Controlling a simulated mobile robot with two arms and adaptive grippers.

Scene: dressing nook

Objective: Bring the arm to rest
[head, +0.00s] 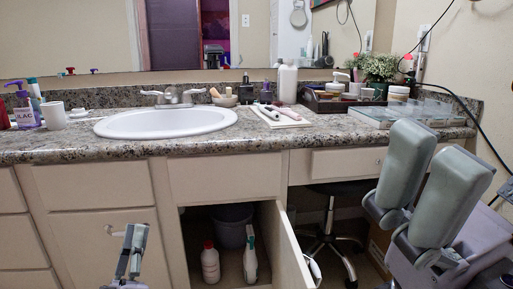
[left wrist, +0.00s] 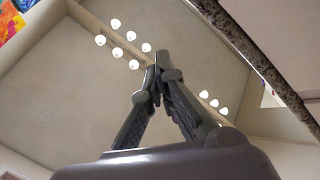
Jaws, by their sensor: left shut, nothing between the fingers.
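My left gripper (head: 136,230) is low in front of the vanity cabinet, at the lower left of the head view, and points upward. It is shut and empty. In the left wrist view its dark fingers (left wrist: 159,72) meet at their tips against the ceiling. My right gripper (head: 430,160) looms large at the right of the head view, its two grey finger pads pointing up. It overlaps the counter's right part in the picture. I see nothing held there, and cannot tell how far apart its pads are.
The granite counter (head: 70,147) spans the view, with a sink (head: 165,122), bottles and a glass-topped case (head: 400,115). A cabinet door (head: 287,250) stands open below, beside two white bottles (head: 210,264) and a bucket (head: 230,228). The counter's edge (left wrist: 262,65) shows right of the left gripper.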

